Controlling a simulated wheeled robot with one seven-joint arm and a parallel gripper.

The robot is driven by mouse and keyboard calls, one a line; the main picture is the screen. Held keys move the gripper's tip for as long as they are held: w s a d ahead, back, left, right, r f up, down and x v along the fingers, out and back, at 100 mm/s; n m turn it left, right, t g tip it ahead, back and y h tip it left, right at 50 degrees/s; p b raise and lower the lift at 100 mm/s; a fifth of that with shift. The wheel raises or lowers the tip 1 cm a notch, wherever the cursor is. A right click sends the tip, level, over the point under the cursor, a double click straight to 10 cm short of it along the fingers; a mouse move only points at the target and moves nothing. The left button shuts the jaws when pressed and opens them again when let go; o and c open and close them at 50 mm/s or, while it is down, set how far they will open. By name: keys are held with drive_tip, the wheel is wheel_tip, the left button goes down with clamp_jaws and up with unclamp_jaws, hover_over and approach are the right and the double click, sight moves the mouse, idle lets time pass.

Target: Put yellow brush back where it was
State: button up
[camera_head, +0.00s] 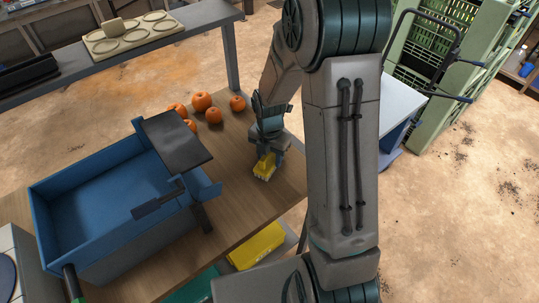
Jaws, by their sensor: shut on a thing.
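The yellow brush (264,168) is at the right part of the wooden table, with pale bristles on its lower side. My gripper (267,152) is directly above it and shut on it. The fingers partly cover the brush's upper side. I cannot tell whether the bristles touch the table or hang slightly above it.
Several orange fruits (202,102) lie at the table's back edge, left of my gripper. A blue bin (50,215) with a dark flat plate (178,143) stands on the left. The wooden table (240,205) is bare around the brush. A yellow bin (257,246) sits below the front edge.

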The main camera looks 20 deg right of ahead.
drive_tip(key=shift+f, duration=0.2)
drive_tip(key=o, duration=1)
drive_tip(key=shift+o, duration=0.2)
drive_tip(key=shift+r, duration=0.1)
wheel_tip(320, 180, up, 12)
drive_tip(key=shift+f, duration=0.15)
drive_tip(key=shift+s+r+m, duration=0.15)
drive_tip(key=shift+r+m, duration=0.15)
drive_tip(key=shift+r, duration=0.2)
drive_tip(key=s+r+m+t, duration=0.1)
drive_tip(key=s+r+m, duration=0.3)
drive_tip(key=s+m, duration=0.4)
drive_tip(key=s+r+m+t, duration=0.2)
drive_tip(key=s+m, duration=0.7)
drive_tip(key=m, duration=0.9)
drive_tip(key=shift+r, duration=0.85)
